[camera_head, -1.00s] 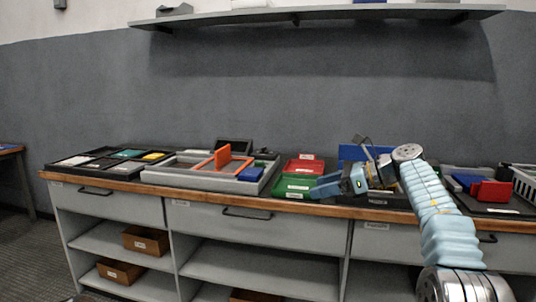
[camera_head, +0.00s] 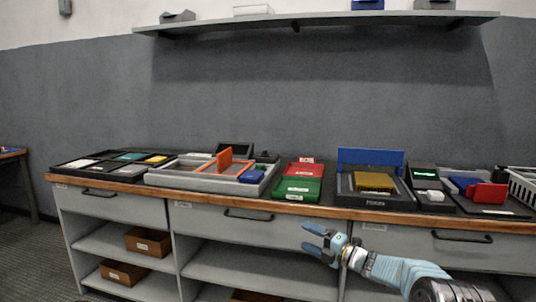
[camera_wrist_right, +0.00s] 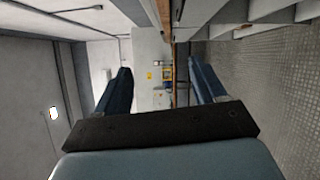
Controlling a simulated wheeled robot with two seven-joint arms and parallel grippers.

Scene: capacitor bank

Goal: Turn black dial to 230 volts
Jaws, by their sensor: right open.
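I cannot make out a black dial in either view. A black unit (camera_head: 376,199) with a yellow block (camera_head: 374,181) and an upright blue panel (camera_head: 370,160) stands on the counter right of centre. A smaller dark device (camera_head: 430,190) with a lit green display and white parts stands just right of it. My right gripper (camera_head: 309,239) is open and empty, in front of the drawers and below the counter edge. The right wrist view shows its two blue fingers apart (camera_wrist_right: 157,80) with nothing between them. My left gripper is not in view.
The counter's wooden edge (camera_head: 240,206) runs above drawers and open shelves. Red (camera_head: 305,170) and green (camera_head: 299,188) trays, a grey tray (camera_head: 190,179) and a black sectioned tray (camera_head: 73,170) line the counter. A red block (camera_head: 487,194) and a white basket (camera_head: 524,184) are at right.

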